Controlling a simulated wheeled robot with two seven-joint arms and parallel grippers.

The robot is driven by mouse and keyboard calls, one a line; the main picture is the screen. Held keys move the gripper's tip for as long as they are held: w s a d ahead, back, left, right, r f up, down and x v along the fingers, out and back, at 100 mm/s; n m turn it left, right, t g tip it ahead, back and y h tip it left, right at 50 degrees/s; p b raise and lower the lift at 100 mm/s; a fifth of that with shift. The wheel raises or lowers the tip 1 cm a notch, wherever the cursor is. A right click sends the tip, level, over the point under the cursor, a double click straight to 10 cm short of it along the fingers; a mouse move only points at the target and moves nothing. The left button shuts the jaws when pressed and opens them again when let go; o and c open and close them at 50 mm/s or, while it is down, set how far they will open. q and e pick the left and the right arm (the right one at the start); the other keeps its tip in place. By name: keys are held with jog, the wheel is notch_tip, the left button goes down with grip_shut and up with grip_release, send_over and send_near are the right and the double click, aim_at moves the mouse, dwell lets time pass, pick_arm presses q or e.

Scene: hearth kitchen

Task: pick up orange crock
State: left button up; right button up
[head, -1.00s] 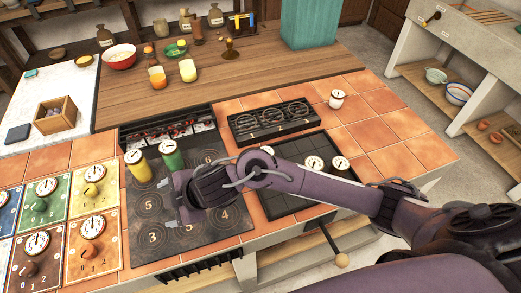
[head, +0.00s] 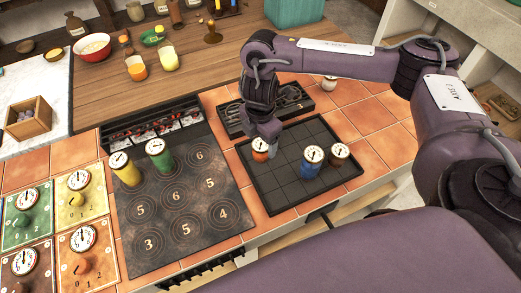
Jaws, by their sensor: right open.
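The orange crock (head: 260,153), with a white dial-like lid, stands upright at the left side of the dark gridded tray (head: 282,196). My right gripper (head: 266,135) points down right at it, just behind and above the lid in the head view. It is open. The wrist hides part of the area behind the crock, and I cannot tell whether both fingers are around it. A blue crock (head: 311,166) and a brown crock (head: 338,159) stand in the same tray to the right. My left gripper is not in view.
A yellow crock (head: 128,174) and a green crock (head: 161,160) stand on the dark numbered board (head: 182,228). A dark rack (head: 232,119) lies behind the tray, partly behind my arm. A small jar (head: 329,83) stands on the tiles. The tray's front cells are clear.

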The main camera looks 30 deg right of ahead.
aim_at(261, 144)
notch_tip(261, 144, down, 5)
jog(key=shift+d+b, duration=0.15)
jog(key=shift+b, duration=0.55)
jog(key=shift+w, duration=0.1)
jog(key=shift+c, duration=0.3)
jog(key=c, duration=1.2)
jog(key=shift+o, duration=0.2)
jog(key=shift+r, duration=0.1)
